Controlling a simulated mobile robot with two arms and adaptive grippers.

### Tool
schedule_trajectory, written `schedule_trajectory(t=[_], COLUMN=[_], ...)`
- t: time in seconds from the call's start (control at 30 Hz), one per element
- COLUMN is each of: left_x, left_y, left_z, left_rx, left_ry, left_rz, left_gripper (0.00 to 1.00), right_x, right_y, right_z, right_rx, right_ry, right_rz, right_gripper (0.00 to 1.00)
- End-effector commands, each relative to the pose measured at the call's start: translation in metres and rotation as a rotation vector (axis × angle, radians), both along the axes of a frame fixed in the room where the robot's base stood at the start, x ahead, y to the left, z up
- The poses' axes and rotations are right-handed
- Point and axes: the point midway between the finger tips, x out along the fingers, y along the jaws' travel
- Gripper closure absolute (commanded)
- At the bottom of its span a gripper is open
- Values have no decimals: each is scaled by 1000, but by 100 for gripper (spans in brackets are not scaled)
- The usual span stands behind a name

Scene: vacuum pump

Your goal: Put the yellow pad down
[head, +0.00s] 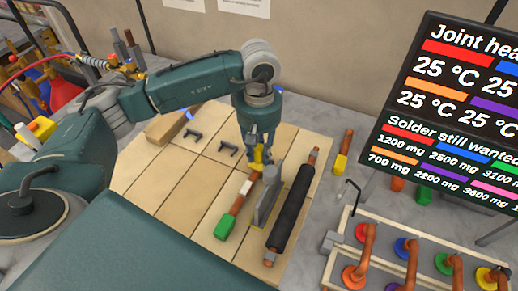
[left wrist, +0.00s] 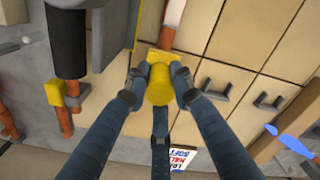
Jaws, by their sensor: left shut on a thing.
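My left gripper (head: 258,148) reaches down over the wooden board from above, its fingers closed around a yellow pad (head: 257,158). In the left wrist view, the left gripper's fingers (left wrist: 159,82) grip the pad's round yellow knob, and the flat yellow part (left wrist: 161,58) shows beyond it. The pad is close above or at a copper pipe with a white band (head: 245,188) and a green end; I cannot tell whether they touch. A grey upright plate (head: 268,198) stands just right of the pad. My right gripper is not in view.
A black-sleeved copper pipe (head: 291,208) lies right of the plate. Another yellow piece (head: 341,163) sits on a copper pipe beyond the board (head: 165,182). Black handles (head: 228,149) rise from the board. A rack of coloured pipes (head: 410,240) and a display (head: 455,95) are at right. The board's left is clear.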

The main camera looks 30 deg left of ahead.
Motion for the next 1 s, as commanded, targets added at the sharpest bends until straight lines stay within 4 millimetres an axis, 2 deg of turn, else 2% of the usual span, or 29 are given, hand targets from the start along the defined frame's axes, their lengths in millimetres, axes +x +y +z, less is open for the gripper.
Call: schedule_trajectory(t=[0.27, 0.3, 0.4, 0.77, 0.8, 0.87, 1.0], left_x=[0, 0, 0, 0, 1, 2, 2], left_y=[0, 0, 0, 0, 0, -1, -1], left_z=[-4, -3, -2, 3, 4, 11, 39], left_rx=[-1, -1, 0, 0, -1, -2, -2], left_ry=[-1, -1, 0, 0, -3, -5, -8], left_rz=[0, 0, 0, 0, 0, 0, -1], left_gripper=[100, 75, 58, 58, 58, 58, 58], right_x=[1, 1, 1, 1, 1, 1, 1], right_y=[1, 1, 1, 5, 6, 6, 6], right_z=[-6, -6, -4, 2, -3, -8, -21], right_rx=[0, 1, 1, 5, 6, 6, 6], right_ry=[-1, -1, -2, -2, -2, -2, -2], right_rz=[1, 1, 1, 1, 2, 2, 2], right_gripper=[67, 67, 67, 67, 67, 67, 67])
